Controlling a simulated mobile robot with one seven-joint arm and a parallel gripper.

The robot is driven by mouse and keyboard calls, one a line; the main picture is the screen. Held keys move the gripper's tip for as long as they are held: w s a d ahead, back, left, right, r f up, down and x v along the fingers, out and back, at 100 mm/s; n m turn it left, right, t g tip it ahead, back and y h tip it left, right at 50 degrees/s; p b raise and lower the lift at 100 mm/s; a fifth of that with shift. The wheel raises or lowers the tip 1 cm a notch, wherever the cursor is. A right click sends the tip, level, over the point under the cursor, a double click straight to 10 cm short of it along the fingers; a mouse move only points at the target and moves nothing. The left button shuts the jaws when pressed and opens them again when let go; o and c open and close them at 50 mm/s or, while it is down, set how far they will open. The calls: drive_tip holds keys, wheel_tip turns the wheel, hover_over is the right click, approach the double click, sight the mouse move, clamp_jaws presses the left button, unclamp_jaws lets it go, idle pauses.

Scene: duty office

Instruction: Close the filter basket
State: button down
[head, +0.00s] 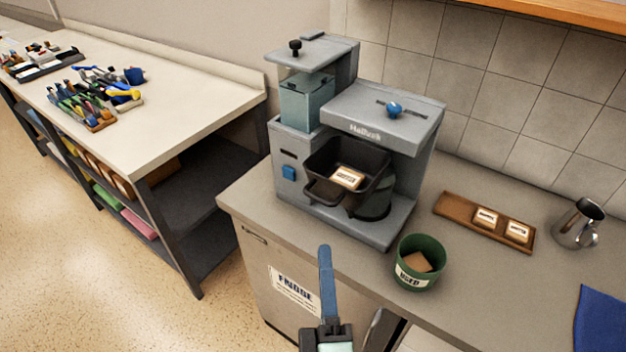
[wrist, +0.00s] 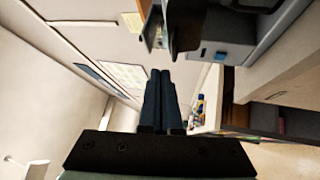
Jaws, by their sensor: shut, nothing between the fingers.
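The filter basket (head: 322,192) is a black tray swung or pulled out at the front of the grey coffee machine (head: 385,129). A small labelled pad (head: 347,179) lies in it. A dark round pot stands behind and below it, partly hidden. My gripper (head: 325,250) is below and in front of the basket in the head view, apart from it, with blue fingers pointing up. In the wrist view its fingers (wrist: 161,75) lie together, shut and empty. The machine's grey side with a blue button (wrist: 220,55) shows at upper right there.
A green pot marked USED (head: 418,264) stands on the counter right of the machine. A wooden tray (head: 459,209) with labelled pads and a metal jug (head: 579,224) are farther right. A blue cloth (head: 600,318) lies at the right edge. A tool-covered bench (head: 190,100) is at left.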

drive_tip(key=s+a+f+n+g+y+p, duration=0.1)
drive_tip(key=s+a+n+g+y+p, duration=0.1)
drive_tip(key=s+n+p, duration=0.15)
drive_tip(key=p, duration=0.3)
approach(307, 195)
drive_tip(key=w+a, duration=0.2)
drive_tip(key=a, duration=0.1)
drive_tip(key=w+d+p, duration=0.1)
drive_tip(key=w+d, duration=0.1)
drive_tip(key=shift+w+d+r+p, duration=0.15)
drive_tip(key=shift+w+r+p, duration=0.1)
drive_tip(key=shift+p, duration=0.1)
drive_tip(key=shift+w+d+f, duration=0.1)
drive_tip(key=shift+w+d, duration=0.15)
drive_tip(key=shift+w, duration=0.1)
drive_tip(key=shift+d, duration=0.1)
